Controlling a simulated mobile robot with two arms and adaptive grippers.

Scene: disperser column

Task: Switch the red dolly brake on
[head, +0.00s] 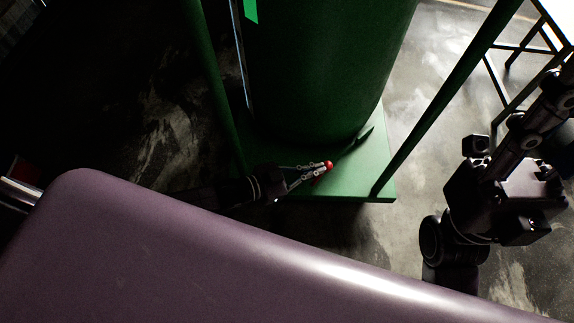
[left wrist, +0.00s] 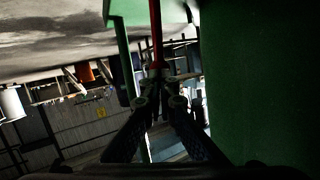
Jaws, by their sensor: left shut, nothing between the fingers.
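The red dolly brake shows in the head view as a small red ball (head: 329,164) low in front of the green column (head: 320,70), above the green base plate (head: 345,187). My left gripper (head: 318,170) reaches in from the left, its fingertips right beside the red ball. Its fingers are shut with nothing between them. In the left wrist view the closed fingers (left wrist: 158,75) point up the picture, and a thin red bar (left wrist: 157,35) runs just beyond their tips. Whether they touch it I cannot tell. My right arm is at the right of the head view; its gripper does not show.
Green posts (head: 445,90) stand either side of the column. A table frame (head: 505,85) is at the upper right. In the left wrist view, a green surface (left wrist: 260,90) fills the right side, close to the gripper. Bare concrete floor (head: 425,165) lies right of the base.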

